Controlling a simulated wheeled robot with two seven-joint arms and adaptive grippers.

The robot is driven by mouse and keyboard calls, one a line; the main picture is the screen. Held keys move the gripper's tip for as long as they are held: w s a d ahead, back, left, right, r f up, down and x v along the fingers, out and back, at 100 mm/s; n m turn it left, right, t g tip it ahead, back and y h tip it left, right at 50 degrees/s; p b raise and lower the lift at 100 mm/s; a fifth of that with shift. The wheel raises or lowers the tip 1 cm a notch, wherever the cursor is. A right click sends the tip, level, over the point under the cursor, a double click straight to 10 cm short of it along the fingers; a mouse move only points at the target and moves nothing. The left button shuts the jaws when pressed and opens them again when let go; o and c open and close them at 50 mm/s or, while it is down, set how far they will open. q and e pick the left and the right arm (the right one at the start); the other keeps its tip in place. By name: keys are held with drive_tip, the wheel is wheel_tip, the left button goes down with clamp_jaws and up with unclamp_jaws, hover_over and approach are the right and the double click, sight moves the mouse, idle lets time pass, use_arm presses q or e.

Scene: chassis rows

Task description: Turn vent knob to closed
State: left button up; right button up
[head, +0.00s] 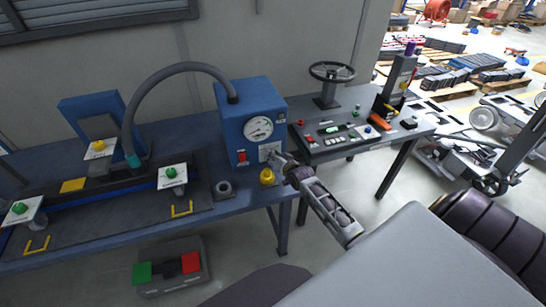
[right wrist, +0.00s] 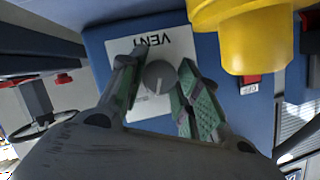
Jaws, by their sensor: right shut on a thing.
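The vent knob (right wrist: 158,76) is a small grey round knob on a white plate (right wrist: 150,108) marked VENT, which appears upside down in the right wrist view. The plate (head: 265,150) is on the front of the blue box (head: 238,125) on the bench. My right gripper (head: 277,158) is at this plate and hides the knob in the head view. In the right wrist view its green-padded fingers (right wrist: 157,85) stand on both sides of the knob, shut on it. The knob's exact setting is hard to read. My left gripper is not in view.
A yellow knob (head: 267,177) sits just below the plate, close to my right gripper. A red switch (head: 242,158) and a round gauge (head: 258,128) are on the same box face. A table with a handwheel (head: 332,72) stands to the right.

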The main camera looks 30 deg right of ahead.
drive_tip(key=shift+d+f+m+t+y+b, duration=0.1)
drive_tip(key=shift+m+t+y+b, duration=0.2)
drive_tip(key=shift+m+y+b, duration=0.35)
drive_tip(key=shift+m+t+y+b, duration=0.25)
drive_tip(key=shift+m+t+b, duration=0.15)
drive_tip(key=shift+m+b, duration=0.7)
drive_tip(key=o, duration=1)
drive_tip(key=shift+s, duration=0.2)
drive_tip(key=v, duration=1.1)
drive_tip(key=shift+s+r, duration=0.25)
drive_tip(key=shift+s, duration=0.05)
drive_tip(key=shift+d, duration=0.15)
